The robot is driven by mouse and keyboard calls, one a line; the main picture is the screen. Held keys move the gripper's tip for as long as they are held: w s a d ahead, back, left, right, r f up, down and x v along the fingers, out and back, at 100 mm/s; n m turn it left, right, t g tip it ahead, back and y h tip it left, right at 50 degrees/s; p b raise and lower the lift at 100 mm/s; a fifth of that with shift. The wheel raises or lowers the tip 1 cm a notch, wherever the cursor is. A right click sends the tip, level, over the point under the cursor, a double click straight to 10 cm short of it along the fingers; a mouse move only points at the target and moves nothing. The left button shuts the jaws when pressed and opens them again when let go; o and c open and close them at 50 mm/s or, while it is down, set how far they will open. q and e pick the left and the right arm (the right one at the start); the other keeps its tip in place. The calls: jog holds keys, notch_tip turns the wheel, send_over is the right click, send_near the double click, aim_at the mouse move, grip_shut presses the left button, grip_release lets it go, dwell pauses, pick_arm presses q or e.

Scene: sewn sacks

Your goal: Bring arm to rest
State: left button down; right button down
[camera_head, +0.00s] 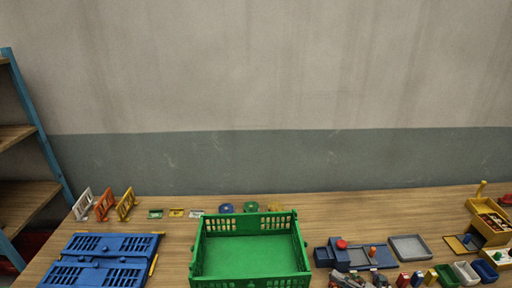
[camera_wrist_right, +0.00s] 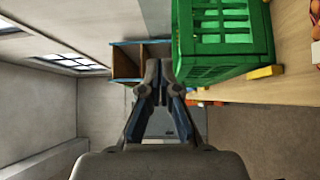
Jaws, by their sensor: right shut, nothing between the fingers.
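My right gripper (camera_wrist_right: 160,70) shows in the right wrist view. Its two dark fingers are closed together at the tips, with nothing between them. It is beside the green crate (camera_wrist_right: 222,42), apart from it, with the wooden table edge to the right. In the head view a grey shape at the bottom edge, right of the green crate, is too small and cut off to tell for sure. My left gripper is in neither view.
The empty green crate (camera_head: 243,260) stands at the table's front middle. Blue folded crates (camera_head: 98,262) lie left. A blue tray set (camera_head: 355,256), grey tray (camera_head: 409,248) and small bins (camera_head: 466,272) crowd the right. A shelf (camera_head: 30,160) stands left. Bare table (camera_head: 173,240) shows between the crates.

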jog(key=s+d+f+m+g+h, duration=0.1)
jog(key=s+f+m+h, duration=0.6)
jog(key=m, duration=0.5)
jog(key=s+d+f+m+h, duration=0.2)
jog(key=s+f+m+h, duration=0.3)
jog(key=f+m+h, duration=0.5)
jog(key=s+a+f+m+g+y, duration=0.2)
jog(key=s+a+f+g, duration=0.15)
jog(key=s, duration=0.45)
jog(key=s+a+f+m+g+y, duration=0.1)
jog(key=s+a+f+g+y, duration=0.1)
jog(key=s+a+g, duration=0.5)
notch_tip(320, 180, down, 23)
jog(key=s+d, duration=0.2)
jog(key=d, duration=0.1)
jog(key=s+d+f, duration=0.3)
jog(key=s+f, duration=1.5)
jog(key=s, duration=0.1)
jog(key=shift+f, duration=0.4)
